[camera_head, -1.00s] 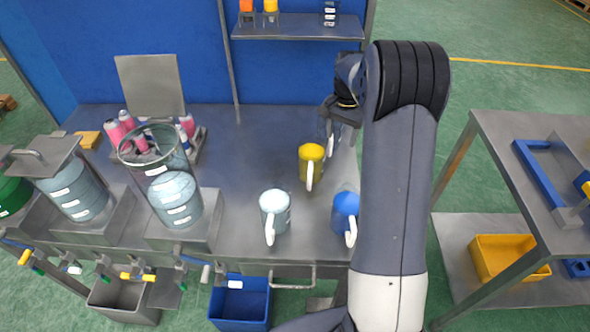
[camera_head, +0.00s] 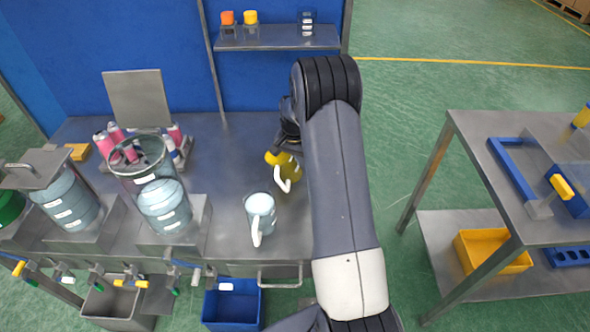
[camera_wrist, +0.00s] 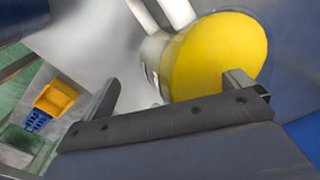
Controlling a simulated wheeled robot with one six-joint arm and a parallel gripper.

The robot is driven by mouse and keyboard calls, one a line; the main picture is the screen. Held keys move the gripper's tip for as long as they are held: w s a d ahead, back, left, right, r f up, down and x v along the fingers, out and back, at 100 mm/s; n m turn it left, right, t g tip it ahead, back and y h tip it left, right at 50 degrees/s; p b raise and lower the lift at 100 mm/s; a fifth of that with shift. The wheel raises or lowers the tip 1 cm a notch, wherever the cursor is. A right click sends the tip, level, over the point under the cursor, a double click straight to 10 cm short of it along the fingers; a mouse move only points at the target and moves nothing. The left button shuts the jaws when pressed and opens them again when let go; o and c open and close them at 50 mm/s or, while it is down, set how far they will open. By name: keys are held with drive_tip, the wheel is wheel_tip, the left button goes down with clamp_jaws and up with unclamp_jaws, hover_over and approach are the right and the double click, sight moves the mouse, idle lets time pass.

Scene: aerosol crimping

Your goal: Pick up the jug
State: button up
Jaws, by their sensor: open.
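A yellow jug (camera_head: 283,160) with a white handle leans tilted on the table, close beneath my gripper (camera_head: 290,138). In the wrist view the yellow end of that jug (camera_wrist: 222,52) fills the space in front of the jaws, nearer the right finger. My gripper (camera_wrist: 178,92) is open there, with its fingers apart. Whether a finger touches the jug I cannot tell. A pale jug (camera_head: 260,212) stands upright in front of it. The blue jug is hidden behind my arm in the head view.
Clear tanks (camera_head: 163,205) stand at the left of the steel table (camera_head: 225,165), near a rack of pink cans (camera_head: 104,142). A shelf (camera_head: 280,38) is above the back. A second table (camera_head: 505,125) stands right, across a floor gap.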

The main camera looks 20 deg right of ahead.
drive_tip(key=shift+s+a+f, duration=0.1)
drive_tip(key=shift+s+f, duration=0.1)
drive_tip(key=shift+f, duration=0.25)
drive_tip(key=shift+s+a+f, duration=0.1)
drive_tip(key=shift+s+f, duration=0.1)
drive_tip(key=shift+f, duration=0.25)
drive_tip(key=c, duration=2.1)
drive_tip(key=shift+w+a+f, duration=0.1)
drive_tip(key=shift+w+f, duration=0.1)
drive_tip(key=shift+w, duration=0.2)
clamp_jaws()
drive_tip(key=shift+r, duration=0.25)
drive_tip(key=shift+r, duration=0.1)
